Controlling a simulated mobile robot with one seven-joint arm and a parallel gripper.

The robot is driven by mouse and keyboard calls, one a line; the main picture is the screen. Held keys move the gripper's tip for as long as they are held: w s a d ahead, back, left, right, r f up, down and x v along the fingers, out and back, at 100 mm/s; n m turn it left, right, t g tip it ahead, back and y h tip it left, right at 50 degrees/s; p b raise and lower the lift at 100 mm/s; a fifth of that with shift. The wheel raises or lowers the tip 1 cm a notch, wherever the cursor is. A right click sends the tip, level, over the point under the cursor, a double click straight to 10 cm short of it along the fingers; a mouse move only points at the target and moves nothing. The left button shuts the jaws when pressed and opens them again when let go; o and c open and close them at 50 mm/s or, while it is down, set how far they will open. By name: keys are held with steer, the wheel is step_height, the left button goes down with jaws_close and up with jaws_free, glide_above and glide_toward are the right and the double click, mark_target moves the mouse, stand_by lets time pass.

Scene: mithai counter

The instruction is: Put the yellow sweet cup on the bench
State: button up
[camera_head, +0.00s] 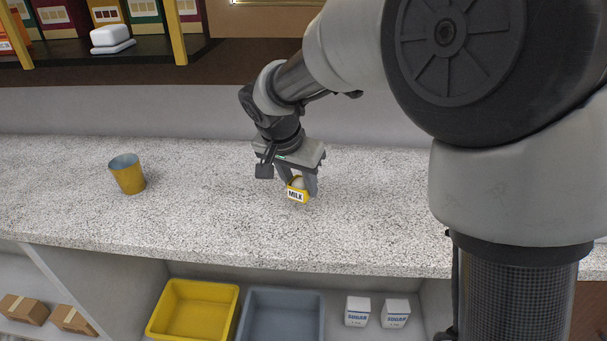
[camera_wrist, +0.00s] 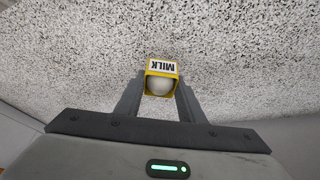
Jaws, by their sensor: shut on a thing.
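The yellow sweet cup (camera_head: 297,197) has a white label reading MILK and a pale round sweet in it. In the wrist view the cup (camera_wrist: 161,69) sits between my two fingertips, its open top facing the camera. My gripper (camera_head: 299,187) points down and is shut on the cup, with one finger on each side. The bench (camera_head: 225,220) is a pale speckled counter under the cup. The cup is at or just above the bench top; I cannot tell whether it touches.
A yellow tumbler (camera_head: 128,176) with a grey-blue inside stands on the bench at left. The bench around my gripper is clear. Below its front edge are a yellow bin (camera_head: 152,325), a grey bin (camera_head: 283,296) and two sugar packs (camera_head: 357,312). A shelf stands behind.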

glide_toward(330, 170)
steer(key=shift+w+d+f, duration=0.4)
steer(key=shift+w+f, duration=0.4)
steer(key=shift+w, duration=0.05)
steer(key=shift+w+d+f, duration=0.1)
steer(key=shift+w+f, duration=0.15)
steer(key=shift+f+b, duration=0.3)
steer(key=shift+f, duration=1.2)
steer(key=shift+f, duration=0.1)
steer(key=shift+f, duration=0.15)
steer(key=o, duration=1)
steer(key=shift+o, duration=0.2)
